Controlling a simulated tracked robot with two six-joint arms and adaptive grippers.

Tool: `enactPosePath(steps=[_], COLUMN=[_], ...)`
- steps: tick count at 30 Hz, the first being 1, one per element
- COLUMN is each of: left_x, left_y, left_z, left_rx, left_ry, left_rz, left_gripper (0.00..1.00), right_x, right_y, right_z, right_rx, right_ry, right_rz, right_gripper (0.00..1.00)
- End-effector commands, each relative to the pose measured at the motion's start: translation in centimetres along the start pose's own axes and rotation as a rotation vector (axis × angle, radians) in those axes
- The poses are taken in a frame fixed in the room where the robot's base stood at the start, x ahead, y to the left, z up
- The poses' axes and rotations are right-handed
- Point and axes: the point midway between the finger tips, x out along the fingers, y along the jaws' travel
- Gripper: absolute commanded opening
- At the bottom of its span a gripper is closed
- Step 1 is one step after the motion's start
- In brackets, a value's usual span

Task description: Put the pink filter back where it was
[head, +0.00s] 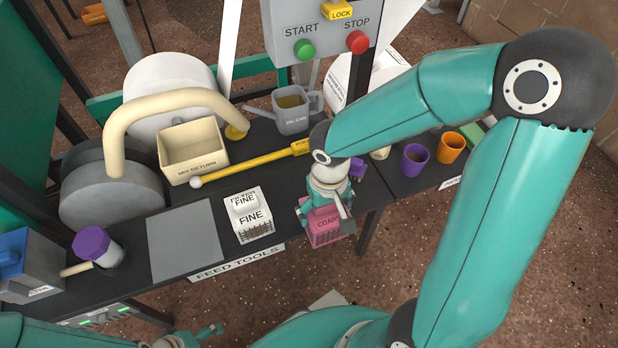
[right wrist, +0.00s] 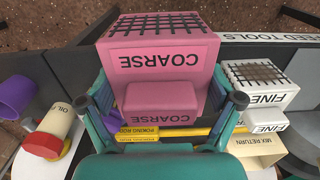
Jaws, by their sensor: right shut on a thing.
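The pink filter (head: 325,230), a box with a grid face and the word COARSE, is at the bench's front edge in the head view. My right gripper (head: 324,208) is shut on it from above. In the right wrist view the pink filter (right wrist: 160,57) sits between the two fingers, which grip its sides. I cannot tell whether it touches the bench. The white FINE filter (head: 250,218) stands to its left, apart from it. My left gripper (head: 205,333) shows only in part at the bottom edge; its opening is unclear.
A grey mat (head: 185,240) lies left of the white filter. The yellow poking rod (head: 250,165), a cream MIX RETURN bin (head: 193,150) and a grey oil can (head: 291,110) lie behind. Purple (head: 415,160) and orange (head: 451,148) cups stand at the right.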

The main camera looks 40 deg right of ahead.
Motion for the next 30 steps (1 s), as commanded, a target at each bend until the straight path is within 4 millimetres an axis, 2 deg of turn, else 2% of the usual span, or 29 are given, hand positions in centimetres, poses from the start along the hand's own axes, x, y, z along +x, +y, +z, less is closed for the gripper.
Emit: enactPosePath(steps=[1,6,12,18,24,30], left_x=[0.1,0.3,0.5,0.5,2.1,2.1], left_y=[-0.1,-0.1,-0.2,-0.2,-0.8,-0.8], left_z=[0.0,0.0,0.0,0.0,0.0,0.0], left_rx=[0.0,0.0,0.0,0.0,0.0,0.0], left_ry=[0.0,0.001,0.001,0.001,0.001,0.001], left_rz=[0.0,0.0,0.0,0.0,0.0,0.0], left_gripper=[0.87,0.87,0.87,0.87,0.87,0.87], right_x=[0.2,0.2,0.1,0.1,3.2,3.6], right_y=[0.0,0.0,0.0,0.1,0.1,0.1], right_z=[-1.5,-5.9,-8.9,-10.1,-10.0,-10.1], right_rx=[0.003,0.003,0.001,0.001,0.001,0.002], right_ry=[0.0,0.001,0.0,0.0,-0.003,0.0], right_rz=[0.0,0.0,0.0,0.0,0.0,0.0], right_gripper=[0.53,0.53,0.53,0.53,0.53,0.53])
